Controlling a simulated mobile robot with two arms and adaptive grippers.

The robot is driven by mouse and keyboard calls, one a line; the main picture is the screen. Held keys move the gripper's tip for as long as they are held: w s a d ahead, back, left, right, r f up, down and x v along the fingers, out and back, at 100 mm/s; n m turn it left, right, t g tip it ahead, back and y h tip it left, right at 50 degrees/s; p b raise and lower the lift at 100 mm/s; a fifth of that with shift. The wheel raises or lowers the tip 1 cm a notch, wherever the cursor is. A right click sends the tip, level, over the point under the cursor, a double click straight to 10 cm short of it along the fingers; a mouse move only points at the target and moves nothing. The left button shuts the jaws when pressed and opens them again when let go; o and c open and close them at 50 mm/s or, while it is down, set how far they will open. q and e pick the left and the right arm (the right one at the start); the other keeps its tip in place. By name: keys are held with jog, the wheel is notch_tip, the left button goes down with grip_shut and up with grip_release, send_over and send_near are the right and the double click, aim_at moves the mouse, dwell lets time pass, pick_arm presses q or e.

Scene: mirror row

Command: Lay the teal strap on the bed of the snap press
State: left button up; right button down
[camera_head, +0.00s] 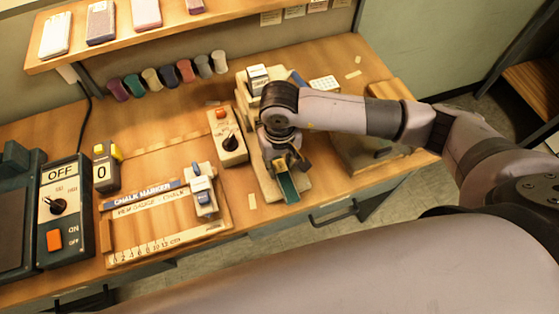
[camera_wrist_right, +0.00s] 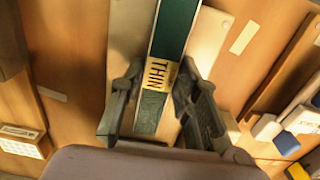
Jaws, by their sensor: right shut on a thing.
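The teal strap (camera_head: 289,188) is gripped by my right gripper (camera_head: 286,165), which points down over the pale base of the snap press (camera_head: 250,113). In the right wrist view the strap (camera_wrist_right: 174,32) runs away between the two fingers of the gripper (camera_wrist_right: 157,82), with a yellow label reading THIN across it. The pale base (camera_wrist_right: 208,38) shows under and beside the strap. Whether the strap touches it or hangs just above, I cannot tell. My right arm hides much of the press. My left gripper is not in view.
A control box (camera_head: 227,138) with a black knob stands left of the press. Further left lie a chalk marker board (camera_head: 170,225), a counter reading 0 (camera_head: 103,172) and an OFF switch unit (camera_head: 62,215). Several thread spools (camera_head: 168,76) line the back. A wooden-lidded box (camera_head: 368,150) is right.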

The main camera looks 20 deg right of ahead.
aim_at(280, 167)
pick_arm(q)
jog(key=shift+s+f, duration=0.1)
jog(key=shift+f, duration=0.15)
pick_arm(e)
jog(key=shift+f, duration=0.2)
jog(key=c, duration=1.1)
grip_release()
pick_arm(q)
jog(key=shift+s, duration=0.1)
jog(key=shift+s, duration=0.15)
pick_arm(e)
jog(key=shift+r, duration=0.1)
notch_tip(280, 167, up, 12)
jog(key=shift+f, duration=0.1)
jog(key=shift+s, duration=0.1)
